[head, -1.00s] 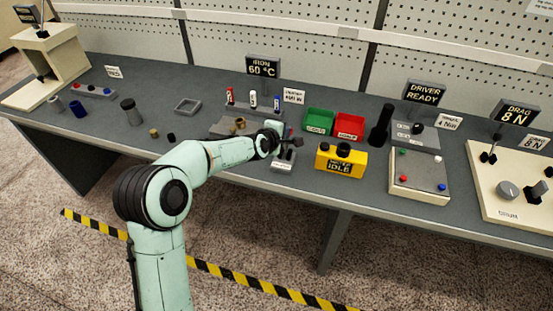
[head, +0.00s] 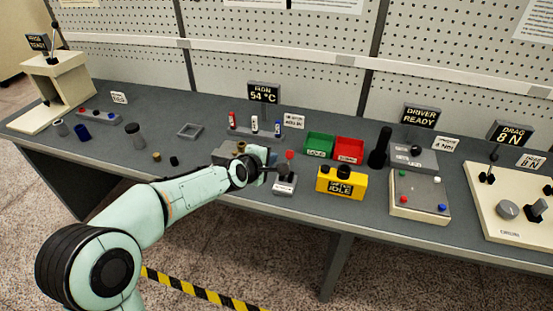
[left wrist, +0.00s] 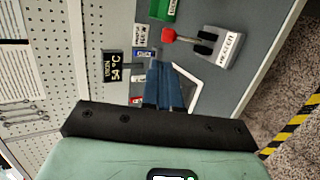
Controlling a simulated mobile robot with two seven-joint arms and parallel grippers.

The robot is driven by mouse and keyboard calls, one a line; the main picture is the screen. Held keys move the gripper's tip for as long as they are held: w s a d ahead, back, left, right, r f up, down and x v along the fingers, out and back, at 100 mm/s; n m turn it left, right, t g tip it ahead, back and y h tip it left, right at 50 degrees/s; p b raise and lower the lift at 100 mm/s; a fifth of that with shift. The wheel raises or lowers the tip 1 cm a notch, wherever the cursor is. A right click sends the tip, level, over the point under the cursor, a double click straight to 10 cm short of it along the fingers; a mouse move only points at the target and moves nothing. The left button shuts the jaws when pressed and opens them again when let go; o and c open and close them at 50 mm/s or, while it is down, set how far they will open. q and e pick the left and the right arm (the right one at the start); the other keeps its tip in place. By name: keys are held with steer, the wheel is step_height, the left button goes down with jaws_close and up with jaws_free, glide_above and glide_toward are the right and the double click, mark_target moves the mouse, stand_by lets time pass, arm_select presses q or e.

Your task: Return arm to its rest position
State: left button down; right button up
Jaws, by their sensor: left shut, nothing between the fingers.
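My left arm (head: 185,195) comes in from the lower left in the head view and reaches over the bench's front edge. My left gripper (head: 270,163) is over the bench, just left of a small grey box with a red-knobbed lever (head: 285,183). In the left wrist view the blue-grey fingers (left wrist: 164,86) lie together with nothing seen between them. The red knob (left wrist: 168,35) shows beyond the fingertips, apart from them in the picture. A grey fixture (head: 228,152) behind the gripper is partly hidden by it. My right gripper is not in view.
Near the gripper are a green bin (head: 319,145), a red bin (head: 348,151) and a yellow box (head: 340,182). Behind it stand a small rack with coloured tubes (head: 254,126) and the iron display (head: 263,93), reading 54 °C. The floor in front of the bench is clear.

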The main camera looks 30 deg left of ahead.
arm_select(q)
steer(key=shift+v, duration=0.95)
